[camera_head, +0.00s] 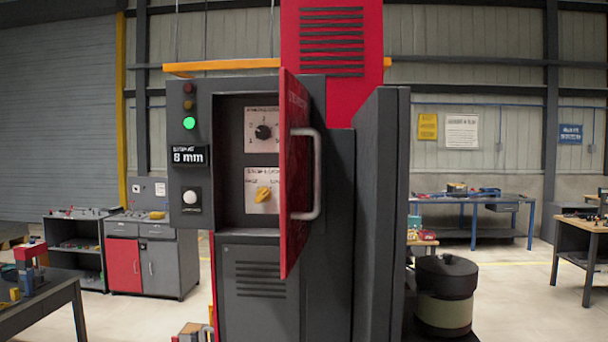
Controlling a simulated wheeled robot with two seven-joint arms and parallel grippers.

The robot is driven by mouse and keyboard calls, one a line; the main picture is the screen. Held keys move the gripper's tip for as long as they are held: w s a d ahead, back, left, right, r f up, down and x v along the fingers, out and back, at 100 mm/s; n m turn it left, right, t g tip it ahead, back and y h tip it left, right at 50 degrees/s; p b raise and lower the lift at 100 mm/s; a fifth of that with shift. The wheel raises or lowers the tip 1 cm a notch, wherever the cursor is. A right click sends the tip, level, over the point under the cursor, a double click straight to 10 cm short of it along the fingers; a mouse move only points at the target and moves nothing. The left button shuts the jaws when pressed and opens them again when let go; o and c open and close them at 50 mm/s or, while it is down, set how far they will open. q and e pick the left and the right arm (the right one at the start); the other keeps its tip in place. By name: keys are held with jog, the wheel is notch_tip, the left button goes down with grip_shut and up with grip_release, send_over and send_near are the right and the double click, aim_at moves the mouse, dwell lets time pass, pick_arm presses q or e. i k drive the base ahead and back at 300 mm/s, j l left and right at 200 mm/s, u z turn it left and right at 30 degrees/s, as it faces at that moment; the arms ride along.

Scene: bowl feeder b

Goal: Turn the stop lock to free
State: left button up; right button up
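The stop lock appears to be the yellow knob (263,194) on the lower white plate (262,177) inside the cabinet recess. Its pointer is tilted, and the plate's lettering is too small to read surely. A black rotary knob (263,132) sits on the upper plate above it. The red cabinet door (294,170) stands open to the right of the recess, with a grey bar handle (316,175). Neither of my grippers shows in the head view.
The grey cabinet front carries a lit green lamp (189,123), an "8 mm" display (189,156) and a white button (190,196). The open door edge sticks out beside the knobs. A dark round canister (445,295) stands at lower right. The recess front is unobstructed from the left.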

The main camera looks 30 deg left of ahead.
aim_at(263, 195)
jog(key=u, duration=1.25)
